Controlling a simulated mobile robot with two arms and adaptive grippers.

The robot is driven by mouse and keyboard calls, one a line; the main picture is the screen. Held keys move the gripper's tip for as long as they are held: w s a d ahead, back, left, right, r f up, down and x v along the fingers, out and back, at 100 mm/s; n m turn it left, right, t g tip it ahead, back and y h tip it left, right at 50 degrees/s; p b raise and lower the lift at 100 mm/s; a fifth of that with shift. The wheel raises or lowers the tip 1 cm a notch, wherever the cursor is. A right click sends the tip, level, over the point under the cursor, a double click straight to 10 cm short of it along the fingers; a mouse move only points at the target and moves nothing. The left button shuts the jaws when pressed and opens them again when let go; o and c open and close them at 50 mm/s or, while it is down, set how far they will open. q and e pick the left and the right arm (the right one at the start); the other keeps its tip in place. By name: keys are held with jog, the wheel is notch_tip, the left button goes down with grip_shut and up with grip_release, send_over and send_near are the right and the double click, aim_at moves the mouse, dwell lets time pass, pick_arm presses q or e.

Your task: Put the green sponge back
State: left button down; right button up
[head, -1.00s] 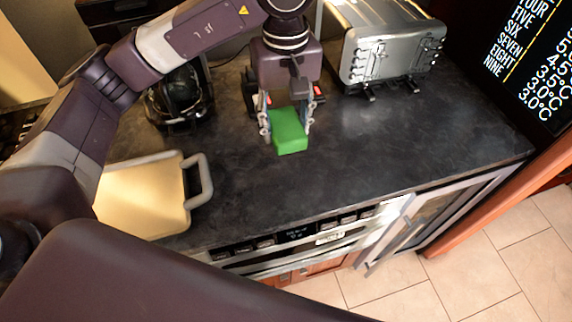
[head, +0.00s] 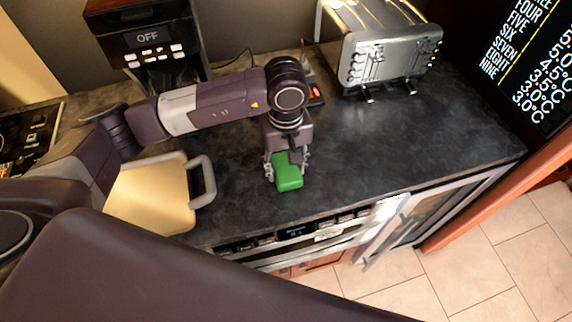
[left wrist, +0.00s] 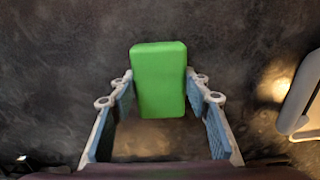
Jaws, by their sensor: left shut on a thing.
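The green sponge (head: 287,174) is a bright green block over the dark counter, in the middle of the head view. My left gripper (head: 286,167) is shut on it, one finger on each side. In the left wrist view the sponge (left wrist: 160,85) stands out past the fingertips of the left gripper (left wrist: 160,84), with dark counter behind it. I cannot tell whether the sponge touches the counter. My right gripper is not in view.
A toaster (head: 390,52) stands at the back right and a coffee machine (head: 148,42) at the back left. A beige board with a grey handle (head: 203,182) lies left of the gripper. The counter (head: 400,140) is clear to the right. An appliance door (head: 430,215) stands out below the front edge.

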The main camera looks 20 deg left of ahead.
aim_at(287, 167)
pick_arm(q)
jog(key=shift+f, duration=0.1)
jog(key=shift+f, duration=0.1)
jog(key=c, duration=1.1)
grip_release()
jog(key=shift+r, duration=0.2)
jog(key=shift+r, duration=0.2)
jog(key=shift+r+b, duration=2)
jog(key=shift+r, duration=3.85)
